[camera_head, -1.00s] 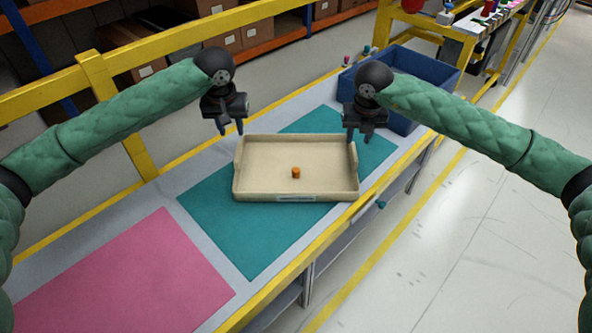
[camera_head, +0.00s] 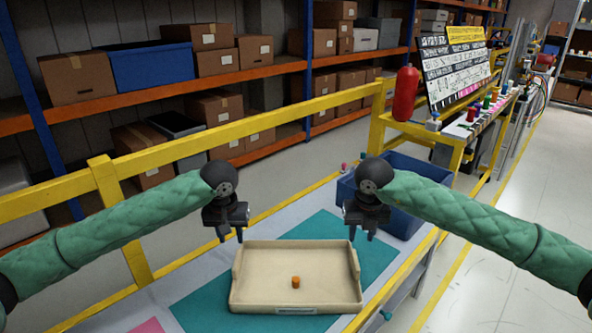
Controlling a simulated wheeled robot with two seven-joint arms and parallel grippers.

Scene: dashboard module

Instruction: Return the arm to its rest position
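My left gripper (camera_head: 230,236) hangs over the back left corner of the beige tray, pointing down, with its two fingers apart and nothing between them. My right gripper (camera_head: 362,236) hangs near the tray's back right corner, fingers also apart and empty. The beige tray (camera_head: 262,300) lies on the teal mat (camera_head: 194,306) on the bench. A small orange cylinder (camera_head: 295,282) stands inside the tray, right of its middle. Neither gripper touches the cylinder.
A blue bin (camera_head: 407,222) stands behind my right gripper. A yellow rail (camera_head: 200,143) runs along the bench's back. A small teal knob (camera_head: 386,315) is at the front edge. The pink mat (camera_head: 148,326) barely shows.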

